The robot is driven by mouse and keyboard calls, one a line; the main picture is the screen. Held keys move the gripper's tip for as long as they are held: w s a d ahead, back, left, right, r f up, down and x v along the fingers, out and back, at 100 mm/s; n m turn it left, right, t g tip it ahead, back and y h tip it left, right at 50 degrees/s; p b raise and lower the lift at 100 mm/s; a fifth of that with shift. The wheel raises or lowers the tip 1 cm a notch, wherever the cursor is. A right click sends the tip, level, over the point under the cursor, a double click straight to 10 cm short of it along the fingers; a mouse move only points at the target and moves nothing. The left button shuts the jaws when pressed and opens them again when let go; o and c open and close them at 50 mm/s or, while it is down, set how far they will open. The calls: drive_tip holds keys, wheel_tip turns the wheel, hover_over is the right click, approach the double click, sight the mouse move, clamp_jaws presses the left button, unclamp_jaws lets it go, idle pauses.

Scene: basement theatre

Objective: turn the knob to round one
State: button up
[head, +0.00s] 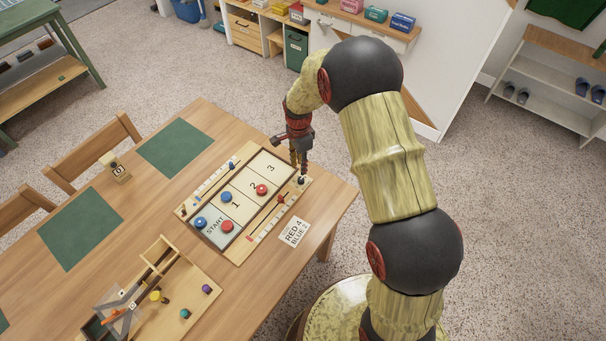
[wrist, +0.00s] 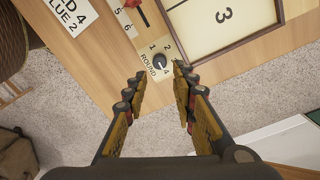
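The round knob (wrist: 159,61) is a small dark dial with a pale pointer mark, on a cream plate printed ROUND with numbers around it, among them 1, 2 and 4. I cannot tell for sure which number the pointer faces. In the head view the knob (head: 301,180) sits at the board's right corner, just below my gripper (head: 299,166). In the wrist view my gripper (wrist: 159,82) is open, with its two fingers apart and nothing between them. The knob lies just beyond the fingertips, between their lines. I cannot tell whether a finger touches it.
The game board (head: 250,200) has START and numbered fields with red and blue discs. A red slider (head: 281,199) sits on its near scale. A card (head: 294,232) reading RED 4, BLUE 2 lies beside it. A wooden tray (head: 205,266) with coloured pieces is at the lower left.

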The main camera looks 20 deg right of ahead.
sight(301, 179)
drive_tip(key=shift+s+f+b, duration=0.1)
drive_tip(key=shift+f+b, duration=0.6)
drive_tip(key=shift+f, duration=3.2)
drive_tip(key=c, duration=0.3)
drive_tip(key=c, duration=0.4)
clamp_jaws()
